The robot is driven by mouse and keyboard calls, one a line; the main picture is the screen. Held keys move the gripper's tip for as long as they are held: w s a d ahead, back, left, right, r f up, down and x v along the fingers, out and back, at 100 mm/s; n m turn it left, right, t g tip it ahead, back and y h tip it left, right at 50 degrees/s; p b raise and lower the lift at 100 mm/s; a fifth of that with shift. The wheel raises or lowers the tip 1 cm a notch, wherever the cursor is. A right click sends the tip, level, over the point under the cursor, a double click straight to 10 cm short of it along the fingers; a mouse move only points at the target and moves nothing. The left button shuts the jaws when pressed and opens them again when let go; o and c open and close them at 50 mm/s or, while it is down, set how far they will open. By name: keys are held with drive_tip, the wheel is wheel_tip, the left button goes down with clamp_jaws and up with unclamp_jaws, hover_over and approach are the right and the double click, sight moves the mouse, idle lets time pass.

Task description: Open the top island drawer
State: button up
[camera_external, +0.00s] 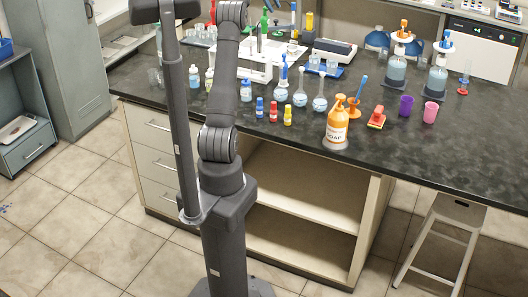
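The island (400,155) has a black top and a cream body, with a column of drawers at its left end. The top island drawer (145,133) is just under the black top. It looks shut, with its front level with the drawers below, and it has a thin horizontal bar handle (158,126).
Lower drawers (165,166) sit beneath, and an open shelf bay (300,190) is to their right. Bottles, flasks and a soap bottle (337,125) crowd the island top. A stool (450,225) stands at right. The tiled floor (85,215) left of the drawers is clear.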

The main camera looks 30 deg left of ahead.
drive_tip(key=s+a+r+n+t+h, duration=0.1)
drive_tip(key=s+a+n+t, duration=0.1)
drive_tip(key=s+a+n, duration=1)
drive_tip(key=s+a+r+n+t+h, duration=0.1)
drive_tip(key=s+a+n+t, duration=0.35)
drive_tip(key=s+a, duration=0.9)
drive_tip(key=s+a+n+t+y, duration=0.2)
drive_tip(key=s+a+n, duration=0.2)
drive_tip(key=s+n, duration=0.5)
drive_tip(key=s+a+n+t+y, duration=0.2)
drive_tip(key=s+a+n, duration=0.2)
drive_tip(key=s+n, duration=0.5)
drive_tip(key=s+a+n+t+y, duration=0.2)
drive_tip(key=s+a+n+t, duration=0.15)
drive_tip(key=s+n, duration=0.6)
wheel_tip(320, 180, down, 49)
drive_tip(key=s+m, duration=0.3)
drive_tip(key=shift+g, duration=0.4)
drive_tip(key=w+f, duration=0.1)
drive_tip(key=w, duration=0.4)
drive_tip(key=w+f, duration=0.1)
drive_tip(key=w, duration=0.5)
drive_tip(key=w+f, duration=0.1)
drive_tip(key=w, duration=0.5)
drive_tip(key=shift+a+f, duration=0.2)
drive_tip(key=shift+a, duration=0.05)
clamp_jaws()
